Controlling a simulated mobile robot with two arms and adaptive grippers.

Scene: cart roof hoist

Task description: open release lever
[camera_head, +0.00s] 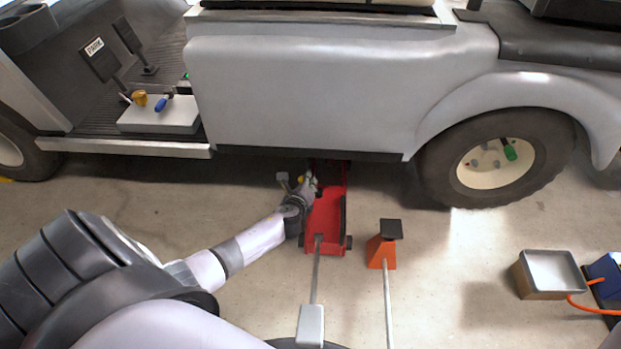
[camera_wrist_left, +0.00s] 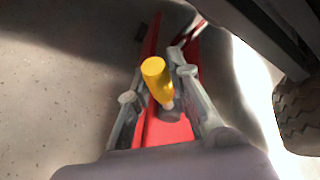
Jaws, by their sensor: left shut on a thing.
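The red floor jack (camera_head: 325,228) stands on the floor partly under the cart's side; its far end is hidden in shadow. The release lever has a yellow grip (camera_wrist_left: 155,76), which stands up between my left gripper's two grey fingers in the left wrist view. My left gripper (camera_head: 309,186) reaches to the left side of the jack, just below the cart's lower edge. The left gripper (camera_wrist_left: 163,95) is shut on the release lever. In the head view the lever is mostly hidden by the gripper. My right gripper is not in view.
The cart body (camera_head: 300,90) hangs low over the jack. A jack handle (camera_head: 315,280) runs toward me. An orange stand (camera_head: 382,250) is close on the right, and the cart's wheel (camera_head: 497,163) is beyond it. A grey-topped box (camera_head: 551,270) stands farther right.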

